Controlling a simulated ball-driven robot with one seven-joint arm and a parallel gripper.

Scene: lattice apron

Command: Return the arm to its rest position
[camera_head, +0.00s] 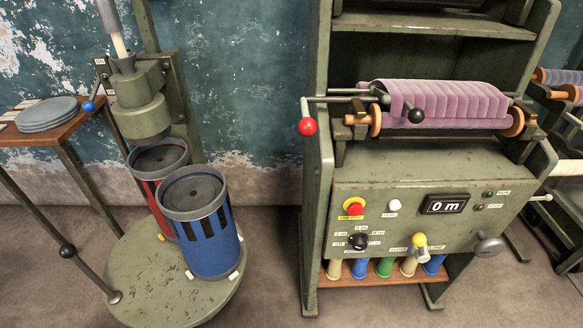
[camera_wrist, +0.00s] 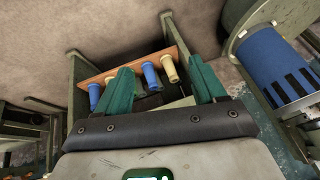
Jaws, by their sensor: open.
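My gripper (camera_wrist: 160,66) shows only in the wrist view, with two dark green fingers spread apart and nothing between them. Its dark padded bar and pale housing fill the bottom of that view. Beyond the fingers is the orange-brown low shelf (camera_wrist: 88,84) of the machine, with several blue and cream spools (camera_wrist: 151,75) on it. The fingers overlap the shelf in the picture; I see no clear contact. In the head view no part of my arm shows, so its overall pose is hidden.
A green machine (camera_head: 400,165) with a pleated purple cloth (camera_head: 440,100), a red-knobbed lever (camera_head: 307,126) and a "0 m" display (camera_head: 444,204) stands centre right. Left are red (camera_head: 148,192) and blue drums (camera_head: 213,245) on a round base. Floor between is clear.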

